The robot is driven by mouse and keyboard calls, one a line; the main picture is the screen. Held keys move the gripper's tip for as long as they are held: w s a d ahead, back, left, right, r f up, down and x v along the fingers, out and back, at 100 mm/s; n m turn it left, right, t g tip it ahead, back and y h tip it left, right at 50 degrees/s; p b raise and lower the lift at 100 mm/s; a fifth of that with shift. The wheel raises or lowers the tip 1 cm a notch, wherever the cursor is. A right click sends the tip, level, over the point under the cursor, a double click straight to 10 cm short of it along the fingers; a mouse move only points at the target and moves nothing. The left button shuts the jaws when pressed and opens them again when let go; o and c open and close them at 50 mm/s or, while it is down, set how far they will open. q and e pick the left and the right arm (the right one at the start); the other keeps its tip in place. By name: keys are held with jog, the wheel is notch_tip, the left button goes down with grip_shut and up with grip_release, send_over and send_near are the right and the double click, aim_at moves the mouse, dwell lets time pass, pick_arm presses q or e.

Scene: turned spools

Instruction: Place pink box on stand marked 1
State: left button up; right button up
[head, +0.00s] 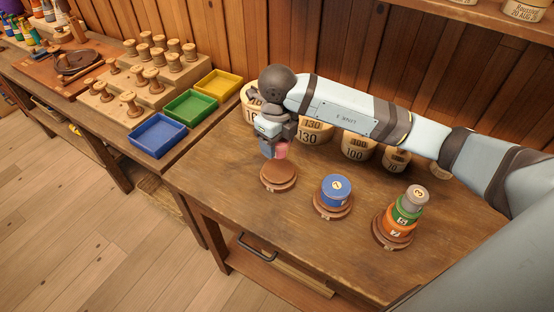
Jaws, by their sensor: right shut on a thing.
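The pink box (281,150) is small and partly hidden by my right gripper (273,149), which is shut on it. The gripper comes down from above and holds the box over the back part of the leftmost round brown stand (279,178). That stand's top is bare. I cannot read a number on it. Whether the box touches the stand is hard to tell. My left gripper is not in view.
A blue round piece (336,190) sits on the middle stand (333,211). Numbered tubs (357,150) line the back. Blue (157,135), green and yellow trays stand left.

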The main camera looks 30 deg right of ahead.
aim_at(277, 168)
jog(key=shift+f, duration=3.5)
jog(key=shift+f, duration=0.15)
jog(key=o, duration=0.9)
notch_tip(277, 168, up, 12)
jog(key=shift+r, duration=0.2)
